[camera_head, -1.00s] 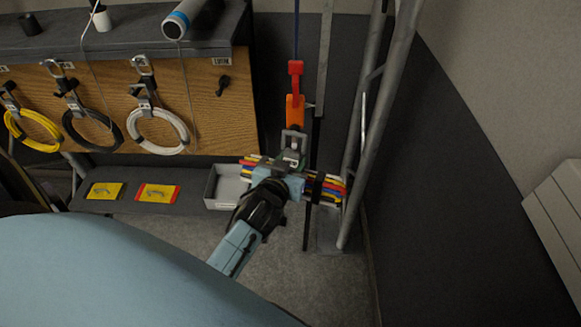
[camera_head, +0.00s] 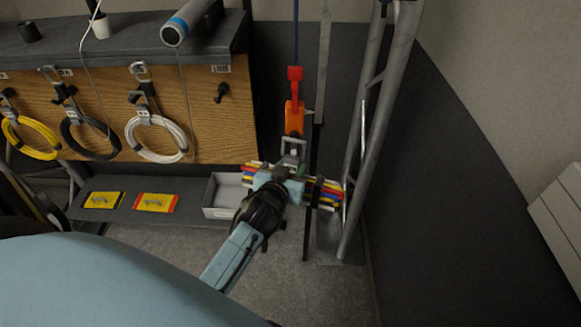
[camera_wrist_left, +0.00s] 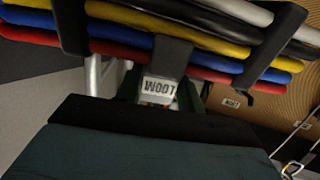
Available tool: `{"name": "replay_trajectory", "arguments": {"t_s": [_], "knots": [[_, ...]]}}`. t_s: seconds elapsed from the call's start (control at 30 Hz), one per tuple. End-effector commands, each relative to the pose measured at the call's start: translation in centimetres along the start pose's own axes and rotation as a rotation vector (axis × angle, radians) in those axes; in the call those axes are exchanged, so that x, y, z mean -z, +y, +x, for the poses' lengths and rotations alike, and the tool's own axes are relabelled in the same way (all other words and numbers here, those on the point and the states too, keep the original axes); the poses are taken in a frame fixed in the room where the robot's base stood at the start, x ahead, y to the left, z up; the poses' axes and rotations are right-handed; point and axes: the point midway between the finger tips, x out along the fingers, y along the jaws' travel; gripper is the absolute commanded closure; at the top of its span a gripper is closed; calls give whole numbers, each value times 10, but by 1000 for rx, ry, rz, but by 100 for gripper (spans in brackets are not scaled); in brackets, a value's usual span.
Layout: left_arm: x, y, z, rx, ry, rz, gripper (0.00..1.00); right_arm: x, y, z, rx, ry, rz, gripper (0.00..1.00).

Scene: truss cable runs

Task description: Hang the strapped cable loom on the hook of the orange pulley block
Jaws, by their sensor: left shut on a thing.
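The cable loom (camera_head: 327,193) is a bundle of red, blue, yellow, white and black cables with dark straps. It lies level in the head view, just below the orange pulley block (camera_head: 294,118). My left gripper (camera_head: 280,186) is shut on the loom near its middle. A grey shackle-like piece (camera_head: 294,144) shows between the block and the loom; whether it is joined to the hook, I cannot tell. In the left wrist view the loom (camera_wrist_left: 190,42) crosses the top, with a label reading LOOM (camera_wrist_left: 159,87) below it. My right gripper is not in view.
A metal truss (camera_head: 368,130) stands close to the right of the loom. A wooden board (camera_head: 225,120) with hanging yellow, black and white cable coils is at left. A grey open box (camera_head: 222,211) and yellow-red cards (camera_head: 155,203) lie on the low shelf. Blue strap hangs above the block.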

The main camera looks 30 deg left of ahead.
Motion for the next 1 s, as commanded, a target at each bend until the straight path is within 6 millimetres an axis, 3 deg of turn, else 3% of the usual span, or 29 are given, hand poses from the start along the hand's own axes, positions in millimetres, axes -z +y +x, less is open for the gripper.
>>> {"name": "replay_trajectory", "arguments": {"t_s": [0.43, 0.47, 0.63, 1.0], "knots": [[5, 0, 0, -2, 11, -1, 100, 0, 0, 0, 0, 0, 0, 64], [5, 0, 0, -2, 11, -1, 59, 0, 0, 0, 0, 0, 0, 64], [3, 0, 0, -1, 8, -1, 37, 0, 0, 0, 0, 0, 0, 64], [-3, 0, -6, 1, -7, -1, 37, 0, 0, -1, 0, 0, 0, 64]]}}
